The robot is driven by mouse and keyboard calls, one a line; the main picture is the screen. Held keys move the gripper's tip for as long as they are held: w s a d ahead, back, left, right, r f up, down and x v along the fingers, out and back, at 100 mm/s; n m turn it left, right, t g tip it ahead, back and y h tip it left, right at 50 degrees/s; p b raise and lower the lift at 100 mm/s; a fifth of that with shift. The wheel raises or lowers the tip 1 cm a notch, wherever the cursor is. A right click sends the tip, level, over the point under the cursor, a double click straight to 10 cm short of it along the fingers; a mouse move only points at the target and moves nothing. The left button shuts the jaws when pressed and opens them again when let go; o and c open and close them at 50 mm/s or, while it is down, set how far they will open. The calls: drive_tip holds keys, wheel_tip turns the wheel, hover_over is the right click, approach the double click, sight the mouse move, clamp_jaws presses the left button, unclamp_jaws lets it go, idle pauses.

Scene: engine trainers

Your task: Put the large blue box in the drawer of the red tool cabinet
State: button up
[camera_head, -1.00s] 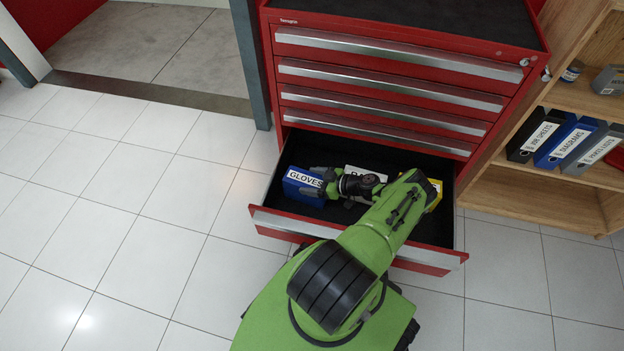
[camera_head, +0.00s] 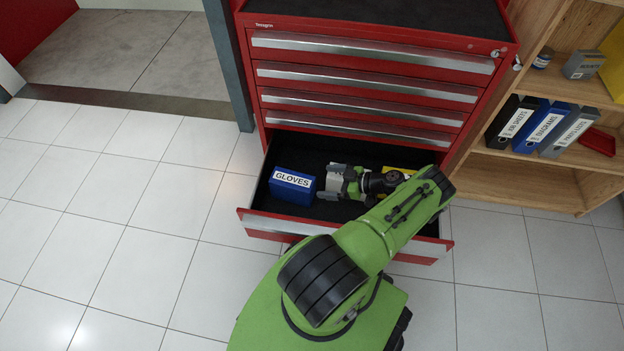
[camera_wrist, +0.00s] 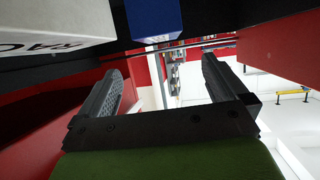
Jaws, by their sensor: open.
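The blue box (camera_head: 292,186) labelled GLOVES sits in the left part of the open bottom drawer (camera_head: 262,165) of the red tool cabinet (camera_head: 250,95). My gripper (camera_head: 324,183) is in the drawer just right of the box, with a small gap between them. It is open, and nothing is held between its fingers. In the wrist view, the two fingers (camera_wrist: 162,70) are spread apart, and the blue box (camera_wrist: 153,18) shows at the top, beyond them.
A white box (camera_wrist: 50,25) with partly visible lettering is close to my gripper in the wrist view. A yellow box (camera_head: 398,169) lies further right in the drawer, partly hidden by my arm. A wooden shelf (camera_head: 520,186) with binders stands at the right. Floor at the left is clear.

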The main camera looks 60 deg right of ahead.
drive_tip(key=w+a+r+n+g+y, duration=0.25)
drive_tip(key=w+r+g, duration=0.6)
drive_tip(key=r, duration=0.65)
drive_tip(key=w+a+r+m+g+h, duration=0.1)
drive_tip(key=w+a+r, duration=0.3)
drive_tip(key=a+r, duration=0.3)
drive_tip(key=w+a+r+g+h, duration=0.1)
drive_tip(key=w+a+r+h, duration=0.15)
drive_tip(key=a+r, duration=0.45)
drive_tip(key=s+a+r+m+h, duration=0.2)
drive_tip(key=s+a+r, duration=0.3)
drive_tip(key=a+r, duration=0.75)
drive_tip(key=s+a+r+m+t, duration=0.2)
drive_tip(key=s+a, duration=0.4)
drive_tip(key=s, duration=0.6)
drive_tip(key=shift+a+t+h, duration=0.25)
drive_tip(key=shift+t+h, duration=0.05)
drive_tip(key=shift+t, duration=0.15)
